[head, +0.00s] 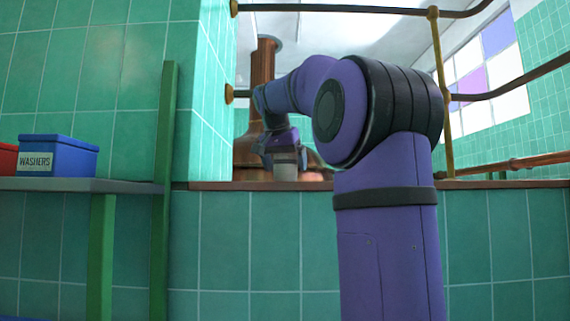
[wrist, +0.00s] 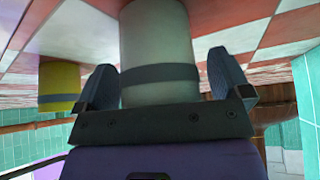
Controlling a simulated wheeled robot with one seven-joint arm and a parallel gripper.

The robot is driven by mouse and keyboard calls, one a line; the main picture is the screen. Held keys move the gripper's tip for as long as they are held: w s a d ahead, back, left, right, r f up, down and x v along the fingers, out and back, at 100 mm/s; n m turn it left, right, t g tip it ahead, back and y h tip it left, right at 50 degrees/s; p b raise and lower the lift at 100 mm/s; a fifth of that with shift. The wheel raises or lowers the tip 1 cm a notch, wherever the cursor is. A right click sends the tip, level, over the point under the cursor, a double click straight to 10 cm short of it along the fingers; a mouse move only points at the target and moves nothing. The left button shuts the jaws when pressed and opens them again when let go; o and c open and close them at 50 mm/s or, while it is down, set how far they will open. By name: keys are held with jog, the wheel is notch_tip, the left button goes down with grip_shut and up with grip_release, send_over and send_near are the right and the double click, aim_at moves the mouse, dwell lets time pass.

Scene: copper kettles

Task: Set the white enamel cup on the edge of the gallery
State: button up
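The white enamel cup (wrist: 157,45), pale with a grey band, is between the two fingers of my gripper (wrist: 163,75) in the wrist view. A narrow gap shows beside the right finger, and the left finger is very close to the cup. The gripper looks open around it. In the head view the cup (head: 286,171) is small, below my gripper (head: 285,156), just above or on the line of the brown ledge (head: 260,186). Whether its base touches a surface is hidden. The gallery's red and white checkered floor (wrist: 80,35) fills the top of the wrist view.
A yellow cup (wrist: 62,82) with a grey band stands on the checkered floor to the left. Brass-coloured rails and a post (head: 439,80) rise right of my arm. A copper kettle (head: 250,150) is behind. A blue washers bin (head: 70,150) sits on a shelf (head: 90,185) at left.

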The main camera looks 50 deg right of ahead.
jog(key=v, duration=1.2)
jog(key=s+a+f+n+t+y, duration=0.1)
jog(key=s+a+f+n, duration=0.3)
jog(key=a+f, duration=0.4)
jog(key=s+a+f+n+t+y, duration=0.1)
jog(key=s+a+f+n+y, duration=0.2)
jog(key=f, duration=1.6)
jog(key=s+a+f+n+t+y, duration=0.1)
jog(key=s+a+f+n+y, duration=0.1)
jog(key=s+a+f+n, duration=0.5)
jog(key=s+a+f, duration=0.2)
jog(key=a+f, duration=0.4)
jog(key=f, duration=0.1)
jog(key=shift+f, duration=0.2)
jog(key=shift+a, duration=0.1)
